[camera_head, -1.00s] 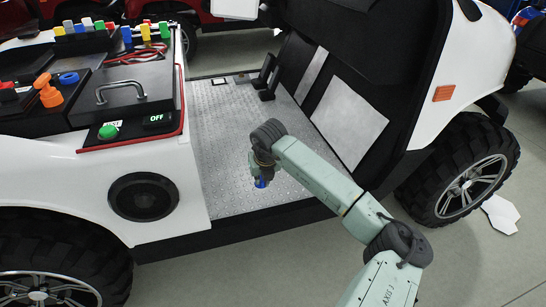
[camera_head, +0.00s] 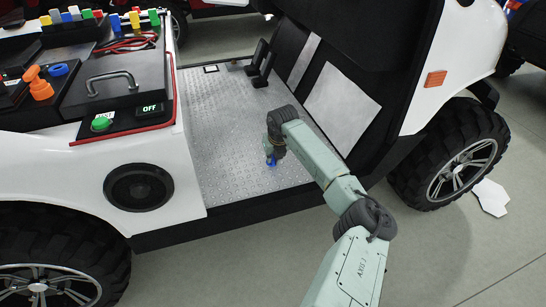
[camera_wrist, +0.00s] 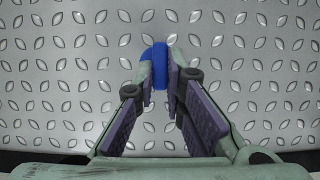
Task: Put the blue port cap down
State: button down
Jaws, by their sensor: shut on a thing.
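The blue port cap (camera_wrist: 158,62) is between the fingertips of my gripper (camera_wrist: 160,75) in the wrist view. My gripper is shut on it. In the head view the blue cap (camera_head: 272,161) shows below my gripper (camera_head: 271,157), over the metal tread-plate floor (camera_head: 225,150) of the cart. The cap looks low over the floor; I cannot tell whether it touches. The fingers hide part of the cap.
A side panel on the left carries a green button (camera_head: 101,124), an OFF display (camera_head: 150,109), a metal handle (camera_head: 110,82), an orange part (camera_head: 39,85) and a blue ring (camera_head: 58,69). Two black pedals (camera_head: 259,65) stand at the floor's far end. The seat base (camera_head: 340,110) is at right. Bare floor surrounds the cap.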

jog(key=c, duration=1.7)
grip_release()
jog(key=shift+f, duration=0.1)
jog(key=shift+o, duration=0.2)
jog(key=v, duration=1.2)
jog(key=shift+d, duration=0.15)
